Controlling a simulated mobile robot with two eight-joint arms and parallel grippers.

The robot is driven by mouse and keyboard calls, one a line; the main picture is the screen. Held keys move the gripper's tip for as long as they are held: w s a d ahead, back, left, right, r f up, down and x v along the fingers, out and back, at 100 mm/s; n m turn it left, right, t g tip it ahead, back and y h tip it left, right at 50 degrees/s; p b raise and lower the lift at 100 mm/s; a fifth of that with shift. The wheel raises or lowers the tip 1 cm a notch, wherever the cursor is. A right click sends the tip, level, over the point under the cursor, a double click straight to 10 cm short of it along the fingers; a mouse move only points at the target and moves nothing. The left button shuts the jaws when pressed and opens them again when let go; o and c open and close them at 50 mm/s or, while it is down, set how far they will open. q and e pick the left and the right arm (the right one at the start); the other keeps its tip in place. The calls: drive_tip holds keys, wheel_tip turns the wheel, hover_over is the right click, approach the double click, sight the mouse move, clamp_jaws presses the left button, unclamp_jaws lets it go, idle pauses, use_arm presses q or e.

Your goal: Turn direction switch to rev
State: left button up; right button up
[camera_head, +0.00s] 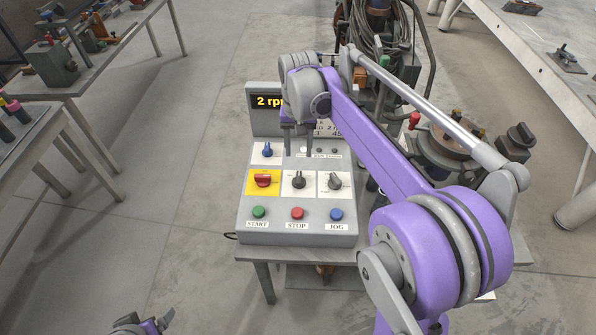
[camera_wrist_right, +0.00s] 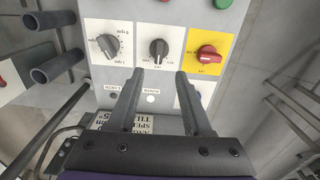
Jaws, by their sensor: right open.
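The grey control box (camera_head: 245,215) stands on a small table. The direction switch appears to be the black knob (camera_head: 299,181) on the white plate in the middle of its panel. It also shows in the right wrist view (camera_wrist_right: 158,48), where its small labels are hard to read. In the head view its handle points roughly up the panel. My right gripper (camera_head: 298,154) hangs above the panel, just behind the knob. In the right wrist view my right gripper (camera_wrist_right: 160,74) has its fingers spread with nothing between them. My left gripper (camera_head: 150,325) is partly cut off at the bottom edge.
A blue knob (camera_head: 267,150) sits behind. START (camera_head: 259,212), STOP (camera_head: 297,213) and JOG (camera_head: 336,214) buttons line the front. Machinery (camera_head: 455,150) stands at right.

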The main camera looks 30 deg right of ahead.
sight(299, 177)
wheel_tip(299, 177, down, 11)
drive_tip(key=shift+d+r, duration=0.1)
idle(0.4)
clamp_jaws()
